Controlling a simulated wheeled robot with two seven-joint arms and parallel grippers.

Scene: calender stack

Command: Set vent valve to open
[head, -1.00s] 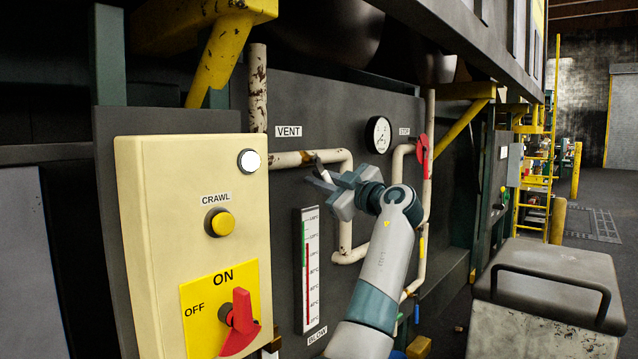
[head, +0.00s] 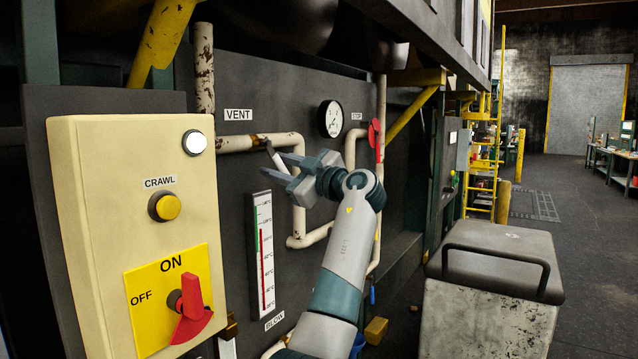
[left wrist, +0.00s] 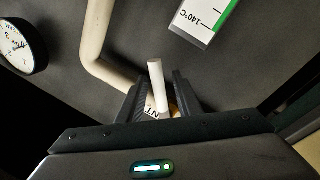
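The vent valve sits on the pale pipe (head: 238,143) under the VENT label (head: 238,115). Its light lever handle (head: 273,155) slants down and right from the pipe in the head view. The handle also shows as a white rod (left wrist: 156,82) in the left wrist view. My left gripper (head: 279,163) is at the handle, with its fingers apart. In the left wrist view the rod stands between the two fingers (left wrist: 160,95), with a gap visible beside it. The valve body is mostly hidden in the wrist view. My right gripper is not in view.
A cream control box (head: 85,210) with a red switch (head: 190,310) stands at the left. A thermometer (head: 263,250) and a round gauge (head: 331,118) are on the dark panel. A red stop handle (head: 375,138) is farther right. A grey bin (head: 490,310) stands at lower right.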

